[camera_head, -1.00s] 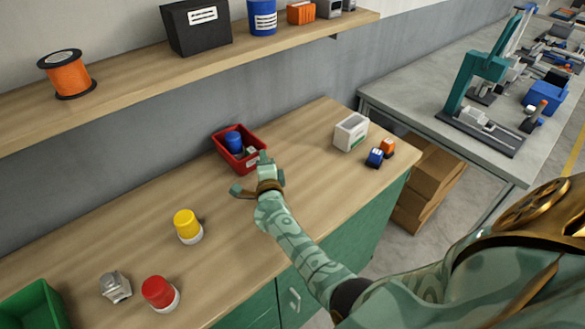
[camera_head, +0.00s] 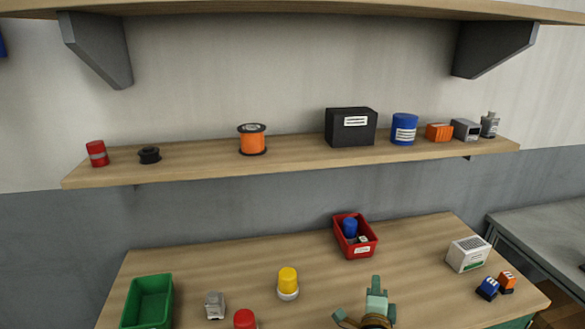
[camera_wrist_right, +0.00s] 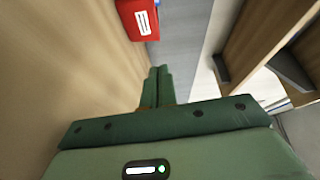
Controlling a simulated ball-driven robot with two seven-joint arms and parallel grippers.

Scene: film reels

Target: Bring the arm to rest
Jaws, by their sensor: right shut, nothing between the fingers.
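My right gripper (camera_head: 375,296) shows at the bottom of the head view, over the front part of the wooden workbench (camera_head: 225,262). Its green fingers also show in the right wrist view (camera_wrist_right: 160,88), shut together with nothing between them. A red bin (camera_head: 368,249) stands beyond the gripper on the bench, apart from it, and holds a blue item and a smaller grey one. The bin's labelled face shows at the top of the wrist view (camera_wrist_right: 130,22). My left gripper is not in view.
A yellow-capped jar (camera_head: 288,282), grey block (camera_head: 214,305), red-capped jar (camera_head: 245,319) and green bin (camera_head: 150,301) stand left of the gripper. A white box (camera_head: 468,255) and small blue and orange items (camera_head: 487,289) stand right. A shelf (camera_head: 200,168) with several items hangs above.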

